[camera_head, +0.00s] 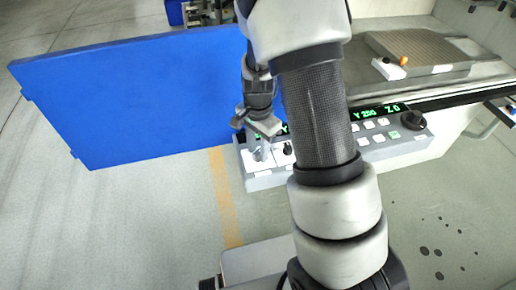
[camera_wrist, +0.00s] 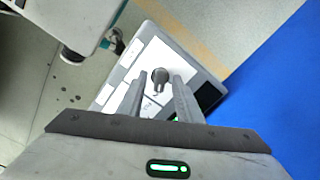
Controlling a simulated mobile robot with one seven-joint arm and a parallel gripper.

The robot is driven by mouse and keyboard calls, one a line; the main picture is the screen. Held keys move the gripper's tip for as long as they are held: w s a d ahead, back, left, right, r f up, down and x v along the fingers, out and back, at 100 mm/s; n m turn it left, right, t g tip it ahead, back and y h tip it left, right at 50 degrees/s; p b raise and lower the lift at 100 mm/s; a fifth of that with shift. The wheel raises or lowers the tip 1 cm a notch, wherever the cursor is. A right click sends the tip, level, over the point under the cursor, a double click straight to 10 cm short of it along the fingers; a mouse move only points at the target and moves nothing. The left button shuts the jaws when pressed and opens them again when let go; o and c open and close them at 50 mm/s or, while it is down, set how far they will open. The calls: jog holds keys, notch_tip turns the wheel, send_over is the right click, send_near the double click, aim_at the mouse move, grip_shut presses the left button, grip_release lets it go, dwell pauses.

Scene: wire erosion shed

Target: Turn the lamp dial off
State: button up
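A grey dial knob (camera_wrist: 159,76) stands on a white plate (camera_wrist: 150,106) with small dark markings, too small to read. In the head view the knob (camera_head: 262,151) is at the left end of the control panel (camera_head: 264,181). I take it for the lamp dial; its setting cannot be read. My gripper (camera_head: 260,127) is over that end of the panel, pointing down. In the wrist view my gripper (camera_wrist: 159,82) is open, with one finger on each side of the knob. Gaps show between the fingers and the knob. My arm hides part of the panel.
The panel also has a small black knob (camera_head: 287,148), white buttons (camera_head: 369,124), a green-lit display (camera_head: 378,111) and a large black dial (camera_head: 413,120). A blue panel (camera_head: 150,95) stands left. A machine bed (camera_head: 420,50) is behind. Open floor lies in front.

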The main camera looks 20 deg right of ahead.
jog(key=shift+c, duration=0.4)
grip_shut()
jog(key=shift+n, duration=0.3)
jog(key=n+b, duration=0.1)
jog(key=n, duration=0.4)
jog(key=shift+n, duration=0.3)
jog(key=n, duration=0.5)
jog(key=shift+r+n+b, duration=0.1)
jog(key=shift+n+b, duration=0.2)
jog(key=shift+o, duration=0.4)
grip_release()
